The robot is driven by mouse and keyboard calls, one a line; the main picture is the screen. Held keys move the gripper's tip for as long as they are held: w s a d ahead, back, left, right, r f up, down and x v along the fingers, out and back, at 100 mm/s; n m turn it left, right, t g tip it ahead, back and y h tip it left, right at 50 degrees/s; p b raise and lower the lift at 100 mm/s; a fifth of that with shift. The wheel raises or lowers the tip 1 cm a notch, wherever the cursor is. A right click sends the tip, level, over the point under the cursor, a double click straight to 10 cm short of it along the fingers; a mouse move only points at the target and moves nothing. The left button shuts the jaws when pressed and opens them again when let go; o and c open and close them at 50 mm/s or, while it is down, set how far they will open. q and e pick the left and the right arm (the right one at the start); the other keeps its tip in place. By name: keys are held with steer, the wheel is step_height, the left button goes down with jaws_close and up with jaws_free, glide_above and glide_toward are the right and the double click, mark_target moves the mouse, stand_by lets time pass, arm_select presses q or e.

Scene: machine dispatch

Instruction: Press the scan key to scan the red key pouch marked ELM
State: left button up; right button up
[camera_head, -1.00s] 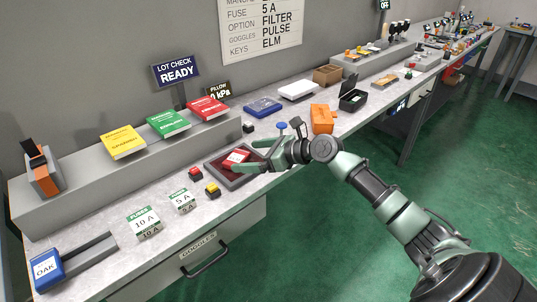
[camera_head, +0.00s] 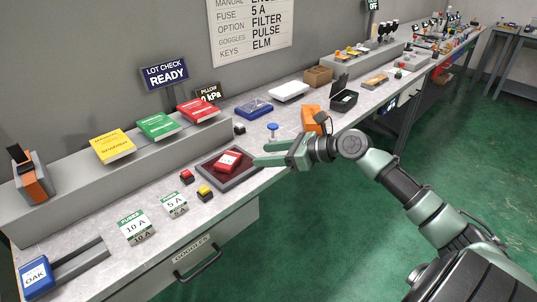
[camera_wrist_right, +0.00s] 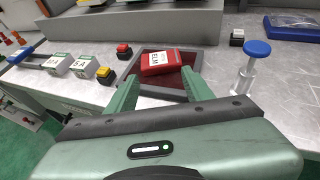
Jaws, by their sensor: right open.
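The red key pouch (camera_head: 228,161) lies in a dark, shallow tray (camera_head: 208,171) on the bench. In the right wrist view, the pouch (camera_wrist_right: 161,62) shows a white label reading ELM. My right gripper (camera_head: 260,155) is open and empty at the tray's right side, with its fingers pointing toward the pouch and apart from it. A red button (camera_head: 187,176) and a yellow button (camera_head: 204,191) sit left of the tray. I cannot read which button is the scan key. My left gripper is not in view.
A blue-topped plunger (camera_head: 272,128) stands just behind my right gripper. An orange box (camera_head: 311,117) and a black open box (camera_head: 343,101) are farther right. A raised shelf (camera_head: 75,176) with colored packets runs along the back. A sign (camera_head: 165,74) reads LOT CHECK READY.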

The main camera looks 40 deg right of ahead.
jaws_close()
stand_by(1.4)
